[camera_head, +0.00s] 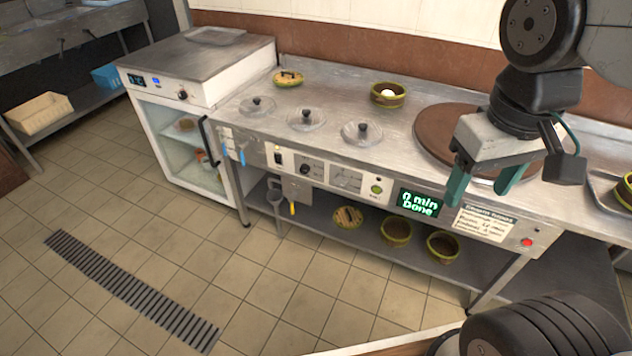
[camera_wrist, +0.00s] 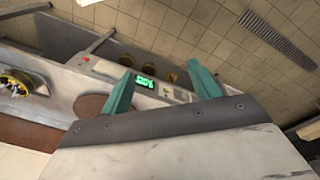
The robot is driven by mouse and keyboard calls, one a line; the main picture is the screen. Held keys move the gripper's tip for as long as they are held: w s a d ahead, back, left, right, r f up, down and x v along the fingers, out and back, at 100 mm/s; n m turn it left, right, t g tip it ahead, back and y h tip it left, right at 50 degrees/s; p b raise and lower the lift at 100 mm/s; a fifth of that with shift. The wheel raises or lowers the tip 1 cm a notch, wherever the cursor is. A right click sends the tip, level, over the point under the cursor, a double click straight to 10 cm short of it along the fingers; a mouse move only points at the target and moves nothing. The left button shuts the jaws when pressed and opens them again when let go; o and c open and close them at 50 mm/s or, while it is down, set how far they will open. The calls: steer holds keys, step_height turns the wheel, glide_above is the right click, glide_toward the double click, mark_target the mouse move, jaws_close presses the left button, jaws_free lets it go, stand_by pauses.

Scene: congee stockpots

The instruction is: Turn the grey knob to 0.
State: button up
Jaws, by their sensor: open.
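A small dark grey knob (camera_head: 305,169) sits on a dial plate in the front panel of the steel counter. Another small dark knob (camera_head: 183,94) is on the white cabinet at the left. Neither knob's pointer setting can be read. My gripper (camera_head: 479,190) is open and empty, with teal fingers pointing down over the counter's right part, well right of both knobs. In the wrist view my gripper (camera_wrist: 162,76) shows its two fingers apart with nothing between them. I cannot make out a knob clearly there.
Several glass lids and a bowl (camera_head: 388,95) stand on the counter, near a round brown lid (camera_head: 440,135). The tiled floor in front is clear.

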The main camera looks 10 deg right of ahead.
steer(key=w+d+f+n+g+h, duration=0.1)
steer(key=w+d+f+n+h, duration=0.2)
steer(key=w, duration=0.5)
steer(key=w+d+f+n+h, duration=0.1)
steer(key=w+f+n+h, duration=0.15)
steer(key=w+h, duration=0.45)
steer(key=w+d+f+n+g+h, duration=0.15)
steer(key=w+n, duration=0.25)
steer(key=w, duration=0.6)
steer(key=w+a+f+n+t+h, duration=0.35)
steer(key=w+f+n+t, duration=0.25)
steer(key=w+f, duration=0.6)
steer(key=n+t+y, duration=0.5)
steer(key=n+t, duration=0.6)
steer(key=n, duration=0.2)
glide_toward(340, 183)
steer(key=shift+g, duration=0.25)
steer(key=x, duration=0.8)
steer(key=shift+w+r, duration=0.2)
steer(key=shift+w, duration=0.15)
steer(key=c, duration=1)
